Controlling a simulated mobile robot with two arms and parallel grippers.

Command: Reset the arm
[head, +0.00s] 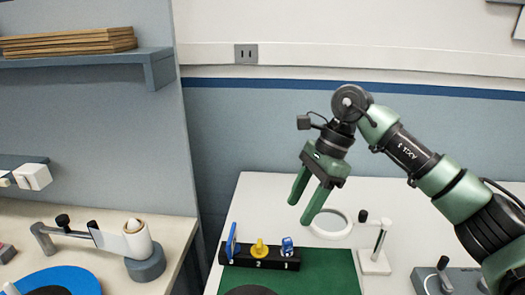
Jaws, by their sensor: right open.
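My right gripper (307,202) is open and empty. It hangs in the air at the middle of the head view, with its two green fingers pointing down and to the left, above the white table. My right arm comes in from the right edge. Below the fingers, a black block (260,262) holds a blue upright piece (231,243), a yellow knob (260,249) and a blue-and-white piece (287,246). The gripper is apart from all of them. My left gripper is not in view.
A green mat (330,272) lies in front of the block. A white ring (331,224) and a white stand (375,262) are right of it. A grey device (446,279) sits at lower right. On the left bench are a roll holder (145,262) and a blue disc (62,280).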

